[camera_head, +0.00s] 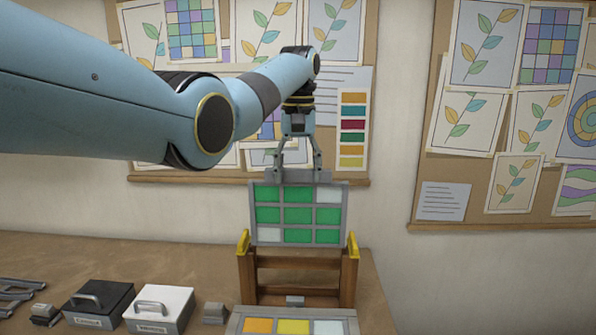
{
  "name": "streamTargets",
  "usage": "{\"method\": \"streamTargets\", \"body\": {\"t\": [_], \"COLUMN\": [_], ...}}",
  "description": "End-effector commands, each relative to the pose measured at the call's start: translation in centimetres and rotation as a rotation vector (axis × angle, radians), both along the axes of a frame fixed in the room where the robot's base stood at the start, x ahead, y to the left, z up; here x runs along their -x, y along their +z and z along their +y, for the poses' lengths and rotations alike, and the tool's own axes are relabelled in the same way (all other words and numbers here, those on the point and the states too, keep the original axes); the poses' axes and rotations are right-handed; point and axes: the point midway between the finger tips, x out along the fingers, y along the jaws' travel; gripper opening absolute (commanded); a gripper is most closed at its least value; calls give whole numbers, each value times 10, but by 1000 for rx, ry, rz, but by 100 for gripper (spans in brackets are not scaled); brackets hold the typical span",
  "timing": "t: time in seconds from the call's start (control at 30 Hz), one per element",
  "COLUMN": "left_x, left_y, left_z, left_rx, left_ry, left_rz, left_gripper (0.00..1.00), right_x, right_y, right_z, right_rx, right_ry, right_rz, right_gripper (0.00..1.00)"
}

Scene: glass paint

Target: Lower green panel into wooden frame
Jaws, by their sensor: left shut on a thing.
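The green panel (298,214) is a grey-framed grid of several green and pale panes. It hangs upright above the wooden frame. My left gripper (298,172) is shut on the grey piece at the panel's top edge, with the fingers pointing down. The wooden frame (347,278) stands on the table below, with yellow guides at the top of both side posts. The panel's lower edge is at about the height of these guides in the picture. I cannot tell whether it touches them. My right gripper is not in view.
A panel with orange, yellow and pale panes (293,326) lies in front of the frame. A black box (98,303) and a white box (160,309) with handles stand to the left. Small grey parts (215,313) lie near them. Pinboards cover the wall behind.

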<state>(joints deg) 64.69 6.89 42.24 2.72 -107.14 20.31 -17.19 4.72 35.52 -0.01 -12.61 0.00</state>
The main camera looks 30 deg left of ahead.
Motion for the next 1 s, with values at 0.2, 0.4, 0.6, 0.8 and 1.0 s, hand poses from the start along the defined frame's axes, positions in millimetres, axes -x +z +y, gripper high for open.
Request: {"method": "streamTargets", "body": {"t": [0.2,0.4,0.6,0.8,1.0], "left_x": [0,0,0,0,0], "left_y": [-1,-5,-9,-10,-10], "left_z": [0,0,0,0,0], "left_rx": [0,0,0,0,0], "left_ry": [0,0,0,0,0], "left_rz": [-2,-1,-2,-2,-3], "left_gripper": [23,23,23,23,23], "right_x": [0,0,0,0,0], "right_y": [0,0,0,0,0], "right_z": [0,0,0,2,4], "right_rx": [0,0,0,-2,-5], "right_ry": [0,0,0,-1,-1], "right_rz": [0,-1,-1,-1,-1], "right_gripper": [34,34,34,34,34]}}
